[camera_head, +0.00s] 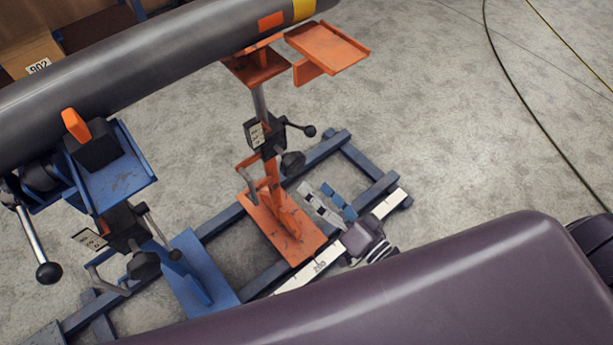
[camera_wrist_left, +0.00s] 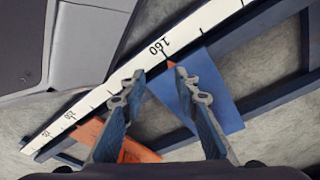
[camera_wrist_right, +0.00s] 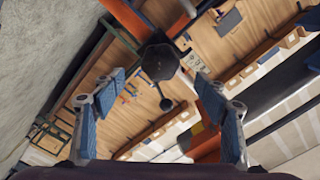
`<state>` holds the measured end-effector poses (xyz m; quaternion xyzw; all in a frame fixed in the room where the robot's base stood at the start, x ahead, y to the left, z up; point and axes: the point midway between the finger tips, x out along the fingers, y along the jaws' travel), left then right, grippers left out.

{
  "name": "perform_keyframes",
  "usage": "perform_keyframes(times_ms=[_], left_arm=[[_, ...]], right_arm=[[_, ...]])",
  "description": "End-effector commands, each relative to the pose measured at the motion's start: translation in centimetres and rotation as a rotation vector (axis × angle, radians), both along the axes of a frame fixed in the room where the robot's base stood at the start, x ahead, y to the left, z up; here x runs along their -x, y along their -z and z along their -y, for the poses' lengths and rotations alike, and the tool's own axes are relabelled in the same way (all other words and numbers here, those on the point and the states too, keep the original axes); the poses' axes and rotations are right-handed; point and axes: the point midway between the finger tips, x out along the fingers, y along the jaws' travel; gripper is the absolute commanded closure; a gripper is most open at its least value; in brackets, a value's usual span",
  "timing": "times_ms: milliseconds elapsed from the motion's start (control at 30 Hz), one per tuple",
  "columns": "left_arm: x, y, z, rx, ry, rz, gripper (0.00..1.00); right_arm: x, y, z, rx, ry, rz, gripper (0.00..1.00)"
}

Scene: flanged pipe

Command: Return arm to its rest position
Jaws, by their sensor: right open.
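My right gripper (camera_head: 325,200) is low beside the orange stand's base in the head view, partly behind my large purple arm link. In the right wrist view my right gripper (camera_wrist_right: 158,82) has its blue-padded fingers wide apart with nothing held between them. A black knob (camera_wrist_right: 160,62) and the orange post show beyond them. My left gripper (camera_wrist_left: 160,80) shows only in the left wrist view. Its fingers are apart and empty, over a white scale strip (camera_wrist_left: 120,75) and a blue plate (camera_wrist_left: 205,90).
The dark pipe (camera_head: 150,62) lies across the upper left on an orange stand (camera_head: 272,190) and a blue stand (camera_head: 108,170). Both stand on a blue rail frame (camera_head: 325,150). Black handles stick out from the stands.

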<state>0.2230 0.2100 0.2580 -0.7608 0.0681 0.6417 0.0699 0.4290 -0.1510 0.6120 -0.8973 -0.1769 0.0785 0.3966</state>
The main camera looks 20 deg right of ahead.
Motion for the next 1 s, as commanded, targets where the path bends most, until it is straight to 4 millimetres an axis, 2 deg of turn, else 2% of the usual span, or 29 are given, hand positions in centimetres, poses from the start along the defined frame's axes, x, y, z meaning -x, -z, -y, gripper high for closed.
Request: perform_keyframes(times_ms=[167,733,867,1000], left_arm=[[0.0,0.0,0.0,0.000,0.000,0.000,0.71],[-0.1,-0.1,0.0,0.000,0.000,0.001,0.71],[-1.1,-1.4,0.1,0.001,-0.002,0.011,0.71],[-3.0,-4.5,0.4,0.004,-0.005,0.029,0.71]], right_arm=[[0.9,-0.1,0.4,-0.001,0.000,0.001,0.33],[0.9,0.0,0.2,0.002,-0.002,-0.001,0.33],[0.8,0.2,-1.1,0.043,-0.028,-0.033,0.33],[0.8,0.9,-3.7,0.158,-0.088,-0.107,0.33]])
